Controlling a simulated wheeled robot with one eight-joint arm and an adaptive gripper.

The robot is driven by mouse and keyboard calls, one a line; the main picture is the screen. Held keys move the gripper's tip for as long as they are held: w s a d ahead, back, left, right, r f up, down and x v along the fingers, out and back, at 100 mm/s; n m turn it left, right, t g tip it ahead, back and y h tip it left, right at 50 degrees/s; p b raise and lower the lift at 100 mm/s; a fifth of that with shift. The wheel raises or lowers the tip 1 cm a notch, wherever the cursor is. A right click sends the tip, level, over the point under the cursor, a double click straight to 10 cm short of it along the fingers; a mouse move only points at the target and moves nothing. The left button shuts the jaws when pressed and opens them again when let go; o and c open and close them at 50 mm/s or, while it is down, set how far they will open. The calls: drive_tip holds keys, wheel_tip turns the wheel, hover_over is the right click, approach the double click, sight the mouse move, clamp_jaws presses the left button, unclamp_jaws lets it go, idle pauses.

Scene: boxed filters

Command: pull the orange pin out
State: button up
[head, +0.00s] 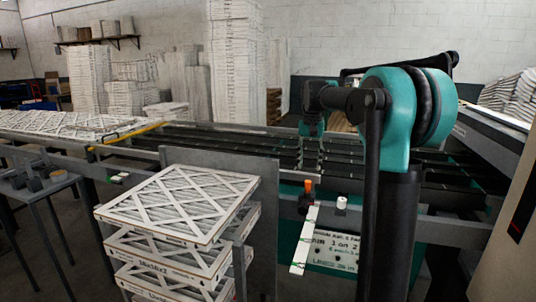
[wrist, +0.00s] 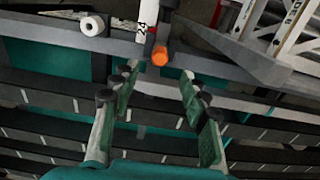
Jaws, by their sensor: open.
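The orange pin (head: 308,186) sticks up from a dark fitting on the grey rail of the conveyor in the head view. In the wrist view the orange pin (wrist: 160,56) is a round orange end just beyond my fingertips, roughly centred between them. My gripper (wrist: 160,80) is open, with a wide gap and nothing between its fingers. In the head view my gripper (head: 310,160) hangs pointing down over the conveyor, above and behind the pin. I see no contact with the pin.
A white knob (head: 341,203) sits on the rail right of the pin, and a white strip (head: 305,240) hangs just below it. A stack of boxed filters (head: 180,205) stands at the left beside a grey upright panel (head: 262,215). The conveyor's dark rollers (head: 230,140) lie behind.

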sight(308, 181)
drive_tip(key=shift+f, duration=0.1)
drive_tip(key=shift+f, duration=4.4)
drive_tip(key=shift+c, duration=0.3)
clamp_jaws()
drive_tip(key=shift+r, duration=0.15)
drive_tip(key=shift+r, duration=2.85)
